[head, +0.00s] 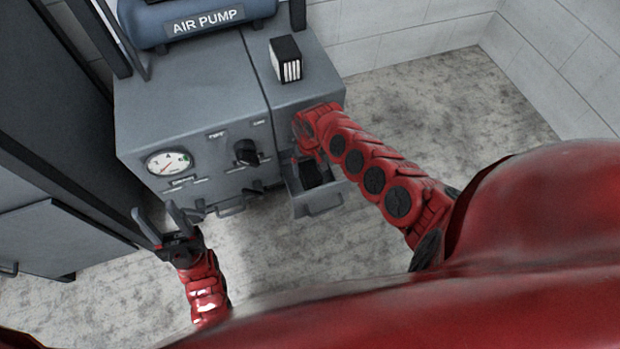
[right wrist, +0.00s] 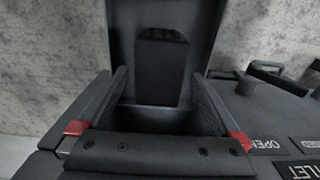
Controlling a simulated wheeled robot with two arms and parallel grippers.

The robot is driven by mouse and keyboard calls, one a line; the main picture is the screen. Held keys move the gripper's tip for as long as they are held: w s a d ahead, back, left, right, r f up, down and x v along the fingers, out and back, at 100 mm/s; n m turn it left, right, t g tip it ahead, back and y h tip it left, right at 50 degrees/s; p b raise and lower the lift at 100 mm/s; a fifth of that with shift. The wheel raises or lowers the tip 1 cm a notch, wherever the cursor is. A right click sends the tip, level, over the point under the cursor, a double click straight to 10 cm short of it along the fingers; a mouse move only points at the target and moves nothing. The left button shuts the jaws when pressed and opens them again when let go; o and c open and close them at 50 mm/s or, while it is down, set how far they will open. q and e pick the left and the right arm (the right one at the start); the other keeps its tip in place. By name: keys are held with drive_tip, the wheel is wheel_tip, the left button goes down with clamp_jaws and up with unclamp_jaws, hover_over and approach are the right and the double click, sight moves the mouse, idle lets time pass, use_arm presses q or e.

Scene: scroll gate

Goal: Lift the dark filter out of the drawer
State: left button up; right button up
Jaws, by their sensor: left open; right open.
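The drawer (head: 317,207) is pulled out of the front of the grey air pump cabinet, low on its right side. The dark filter (head: 311,173) lies inside it, and the right wrist view shows it as a flat dark block (right wrist: 161,72). My right gripper (right wrist: 158,78) is open over the drawer, its two fingers apart on either side of the filter's near part. I cannot tell whether they touch it. In the head view my right wrist partly hides the drawer. My left gripper (head: 155,210) is open and empty, in front of the cabinet's lower left.
A black box with white stripes (head: 287,60) stands on the cabinet's top (head: 310,83). A gauge (head: 168,162), a dark knob (head: 246,152) and handles are on the cabinet front. A blue air pump tank (head: 190,22) is at the back. The floor on the right is clear.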

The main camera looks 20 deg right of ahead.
wheel_tip(320, 180, down, 6)
drive_tip(key=b, duration=0.4)
drive_tip(key=shift+r, duration=0.25)
drive_tip(key=c, duration=1.4)
